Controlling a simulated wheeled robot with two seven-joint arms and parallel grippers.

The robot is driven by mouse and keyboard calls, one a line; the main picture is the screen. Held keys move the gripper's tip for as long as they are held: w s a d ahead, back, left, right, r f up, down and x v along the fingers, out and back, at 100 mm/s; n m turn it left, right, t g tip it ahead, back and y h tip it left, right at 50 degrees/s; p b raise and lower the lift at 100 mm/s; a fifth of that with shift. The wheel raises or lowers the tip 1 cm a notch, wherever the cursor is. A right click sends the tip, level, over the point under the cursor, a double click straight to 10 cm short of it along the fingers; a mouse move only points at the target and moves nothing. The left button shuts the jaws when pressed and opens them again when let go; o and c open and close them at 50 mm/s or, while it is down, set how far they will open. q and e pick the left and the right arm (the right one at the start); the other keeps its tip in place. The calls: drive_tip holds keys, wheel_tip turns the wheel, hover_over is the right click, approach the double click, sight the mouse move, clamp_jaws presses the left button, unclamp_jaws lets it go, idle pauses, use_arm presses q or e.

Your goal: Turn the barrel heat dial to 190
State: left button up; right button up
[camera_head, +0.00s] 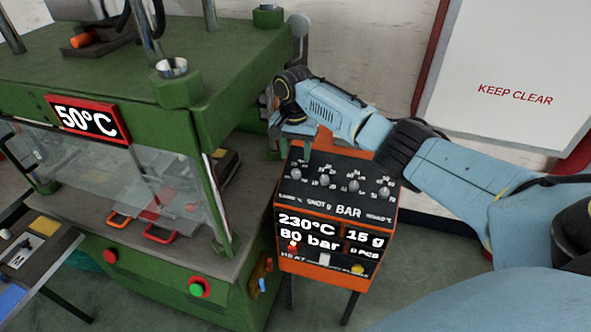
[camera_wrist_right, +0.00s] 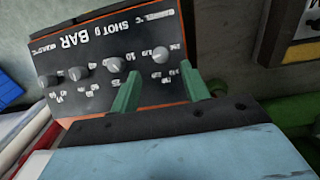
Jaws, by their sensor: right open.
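The control box (camera_head: 335,222) is orange with a black top panel carrying several grey knobs. Its display reads 230°C, 15 g, 80 bar and 0 pcs. The barrel heat dial (camera_head: 296,174) is the leftmost knob in the head view; in the right wrist view the dial (camera_wrist_right: 160,54) is the rightmost, with the panel lettering upside down. My right gripper (camera_wrist_right: 160,70) is open, its two green fingers either side of the dial in that view; contact cannot be told. In the head view my right gripper (camera_head: 295,142) is at the panel's back left corner. My left gripper is not in view.
A green press (camera_head: 215,90) with a 50°C display (camera_head: 88,119) stands left of the box, close to my right gripper. A whiteboard marked KEEP CLEAR (camera_head: 515,60) is at the back right. A side table (camera_head: 40,262) with small items stands at the lower left.

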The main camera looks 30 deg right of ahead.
sight(296, 172)
wheel_tip(296, 172, down, 7)
drive_tip(key=shift+r+b, duration=0.1)
drive_tip(key=shift+b, duration=0.25)
drive_tip(key=c, duration=1)
